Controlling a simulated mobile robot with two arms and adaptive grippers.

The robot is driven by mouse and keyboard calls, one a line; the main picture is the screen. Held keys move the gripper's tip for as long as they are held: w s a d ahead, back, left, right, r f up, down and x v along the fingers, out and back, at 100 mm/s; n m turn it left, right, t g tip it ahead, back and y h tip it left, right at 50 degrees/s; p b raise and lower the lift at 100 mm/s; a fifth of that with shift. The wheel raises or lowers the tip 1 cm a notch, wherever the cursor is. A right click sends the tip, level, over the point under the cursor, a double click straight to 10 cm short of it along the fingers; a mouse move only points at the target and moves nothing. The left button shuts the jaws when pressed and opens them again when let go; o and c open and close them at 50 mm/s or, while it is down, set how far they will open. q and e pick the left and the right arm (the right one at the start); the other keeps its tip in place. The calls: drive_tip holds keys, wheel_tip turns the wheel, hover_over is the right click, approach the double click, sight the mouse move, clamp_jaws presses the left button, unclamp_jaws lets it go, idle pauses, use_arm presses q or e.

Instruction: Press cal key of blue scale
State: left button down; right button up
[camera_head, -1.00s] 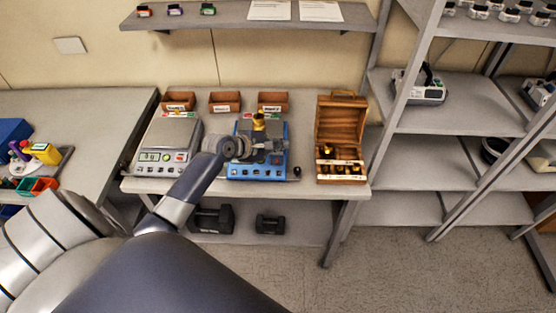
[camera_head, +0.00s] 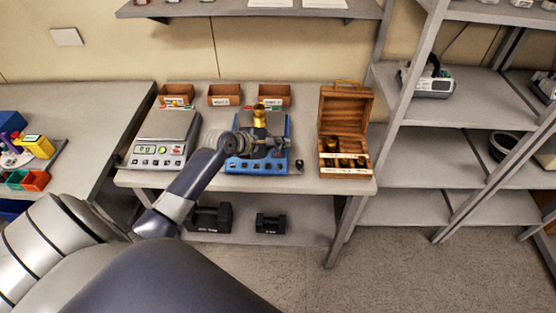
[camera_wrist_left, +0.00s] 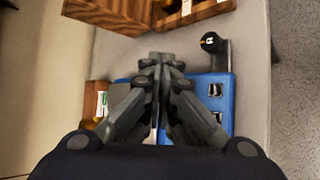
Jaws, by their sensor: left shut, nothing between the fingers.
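The blue scale (camera_head: 246,166) stands on the middle of the table, with a row of keys along its front edge. A brass weight (camera_head: 259,116) stands on its pan. My left gripper (camera_head: 284,143) is over the right part of the blue scale and hides some of it. In the left wrist view the left gripper (camera_wrist_left: 160,62) is shut and empty, with the blue scale (camera_wrist_left: 214,88) beneath and to its right. Two dark keys show there on the blue front. I cannot tell which key is cal. My right gripper is not in view.
A grey scale (camera_head: 158,150) stands to the left. An open wooden box of brass weights (camera_head: 345,108) stands to the right. A small black knob-like thing (camera_head: 299,165) sits beside the blue scale. Three small bins (camera_head: 224,95) line the table's back.

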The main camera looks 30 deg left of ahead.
sight(279, 159)
use_arm(q)
drive_tip(key=f+b, duration=0.2)
drive_tip(key=f, duration=0.1)
drive_tip(key=shift+w+a, duration=0.15)
drive_tip(key=shift+w, duration=0.15)
drive_tip(key=shift+w+a+f+b, duration=0.15)
drive_tip(key=shift+w+f+b, duration=0.1)
drive_tip(key=shift+f+b, duration=0.35)
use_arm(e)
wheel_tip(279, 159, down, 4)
use_arm(q)
drive_tip(key=shift+f, duration=0.1)
idle(0.4)
drive_tip(key=shift+f, duration=0.25)
drive_tip(key=shift+w+a+f, duration=0.1)
drive_tip(key=shift+f, duration=0.25)
idle(0.8)
drive_tip(key=shift+r+p, duration=0.7)
drive_tip(key=shift+p, duration=0.55)
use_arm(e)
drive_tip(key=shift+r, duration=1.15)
use_arm(q)
drive_tip(key=shift+r, duration=0.1)
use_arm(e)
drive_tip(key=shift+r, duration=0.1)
